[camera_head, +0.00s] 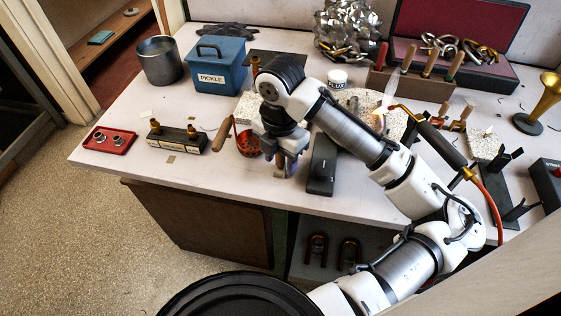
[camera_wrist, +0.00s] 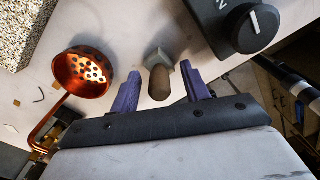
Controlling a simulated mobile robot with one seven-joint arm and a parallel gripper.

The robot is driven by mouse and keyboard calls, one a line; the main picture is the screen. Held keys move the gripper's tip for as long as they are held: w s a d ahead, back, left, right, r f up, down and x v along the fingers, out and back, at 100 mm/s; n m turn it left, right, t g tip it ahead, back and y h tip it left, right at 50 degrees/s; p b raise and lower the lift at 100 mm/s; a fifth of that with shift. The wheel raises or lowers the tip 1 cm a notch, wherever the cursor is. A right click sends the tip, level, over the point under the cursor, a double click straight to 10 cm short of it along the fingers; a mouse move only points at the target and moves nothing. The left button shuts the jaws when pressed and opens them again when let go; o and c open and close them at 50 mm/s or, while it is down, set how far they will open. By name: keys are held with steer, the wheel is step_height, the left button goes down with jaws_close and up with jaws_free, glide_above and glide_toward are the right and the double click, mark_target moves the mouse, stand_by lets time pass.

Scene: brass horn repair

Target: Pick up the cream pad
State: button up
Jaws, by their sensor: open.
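My gripper (camera_head: 287,166) is low over the front part of the white bench, its fingers pointing down. In the wrist view my gripper (camera_wrist: 164,88) has its two purple fingers apart. Between them is a small grey block (camera_wrist: 160,57) with a rounded taupe-brown piece (camera_wrist: 159,84) in front of it; I cannot tell whether either is touched. No thing is plainly the cream pad. Cream speckled slabs lie behind the arm and at the right (camera_head: 484,146); one shows at the wrist view's upper left (camera_wrist: 18,32).
A copper perforated strainer (camera_wrist: 82,71) is left of the fingers, and a black dial box (camera_wrist: 240,22) is at the upper right. It also stands right of my gripper in the head view (camera_head: 321,166). A blue pickle box (camera_head: 216,77) and red tray (camera_head: 108,141) are at left.

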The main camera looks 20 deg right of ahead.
jaws_close()
stand_by(0.3)
